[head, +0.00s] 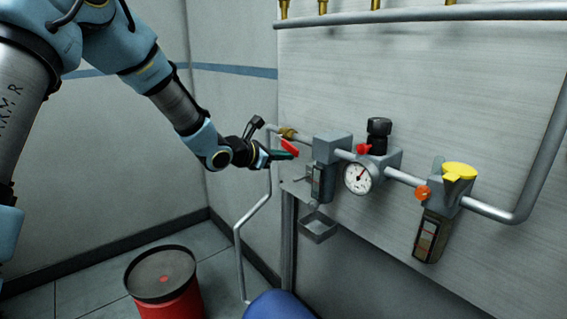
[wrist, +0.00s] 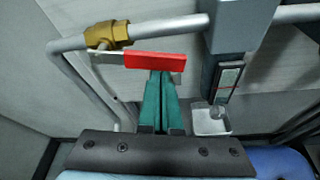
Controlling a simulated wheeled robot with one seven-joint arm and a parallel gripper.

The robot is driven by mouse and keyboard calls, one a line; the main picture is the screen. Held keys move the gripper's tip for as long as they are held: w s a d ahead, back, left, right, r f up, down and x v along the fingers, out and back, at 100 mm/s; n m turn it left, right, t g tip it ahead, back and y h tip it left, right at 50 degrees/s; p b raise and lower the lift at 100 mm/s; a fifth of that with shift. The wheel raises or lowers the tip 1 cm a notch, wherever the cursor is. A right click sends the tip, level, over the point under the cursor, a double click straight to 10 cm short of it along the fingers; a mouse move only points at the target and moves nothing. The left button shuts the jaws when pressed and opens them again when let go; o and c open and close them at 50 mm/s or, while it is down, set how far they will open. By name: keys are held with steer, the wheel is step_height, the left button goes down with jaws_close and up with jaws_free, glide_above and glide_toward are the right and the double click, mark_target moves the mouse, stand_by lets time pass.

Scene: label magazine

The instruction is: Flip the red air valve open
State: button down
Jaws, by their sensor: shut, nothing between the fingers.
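The red air valve's handle (head: 289,146) shows at the left end of the pipe run in the head view, just below its brass body (head: 287,133). In the wrist view the red handle (wrist: 155,61) lies roughly level, below the pipe and right of the brass body (wrist: 107,35). My gripper (head: 288,155) is shut and empty. Its green fingers (wrist: 160,76) point at the handle, with the tips at its lower edge. I cannot tell whether they touch it. The tips are partly hidden behind the handle in the wrist view.
Right of the valve are a grey filter unit (head: 327,150), a pressure gauge (head: 360,178) and a yellow-topped unit (head: 459,172). A small tray (head: 318,229) hangs below the filter. A red drum (head: 168,304) stands on the floor. A blue rounded object (head: 280,305) is below.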

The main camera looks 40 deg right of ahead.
steer(key=shift+s+r+n+b, duration=0.25)
steer(key=shift+r+n+b, duration=0.05)
steer(key=shift+r+b, duration=0.4)
steer(key=shift+r, duration=0.15)
